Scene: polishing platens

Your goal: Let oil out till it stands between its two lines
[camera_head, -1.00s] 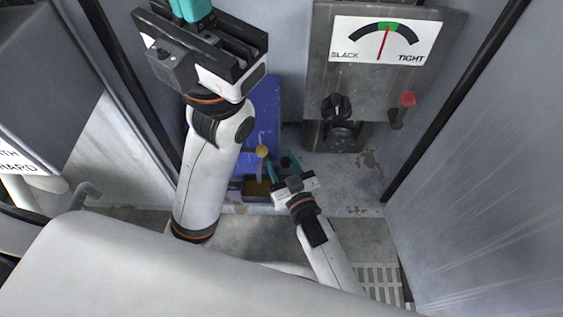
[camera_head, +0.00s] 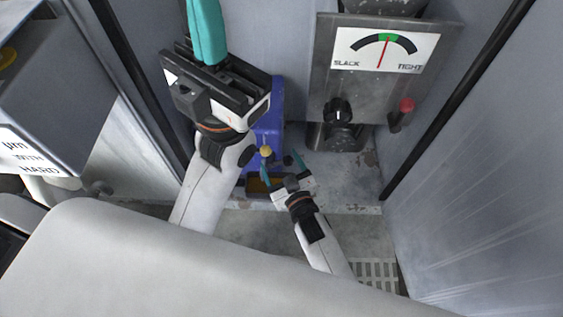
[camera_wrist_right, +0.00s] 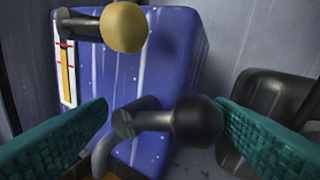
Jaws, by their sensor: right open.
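The blue oil tank (camera_head: 270,115) stands by the back wall, partly hidden behind my left arm; it fills the middle of the right wrist view (camera_wrist_right: 180,60). A white sight gauge (camera_wrist_right: 58,40) on it has red lines and an amber oil column (camera_wrist_right: 66,78). The column's top is near the red marks; exactly where, I cannot tell. A yellow ball knob (camera_wrist_right: 123,27) is above a black ball-ended lever (camera_wrist_right: 196,121). My right gripper (camera_head: 280,165) is open, its teal fingers on either side of the black ball, apparently not gripping it. My left gripper (camera_head: 207,35) is raised, its finger gap unclear.
A dark tray (camera_head: 262,187) with amber inside sits below the tank. A grey panel (camera_head: 365,85) with a slack-tight dial, black knob (camera_head: 338,112) and red-tipped lever (camera_head: 405,107) is to the right. Side walls close in the bay; a floor grate (camera_head: 375,274) is at front right.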

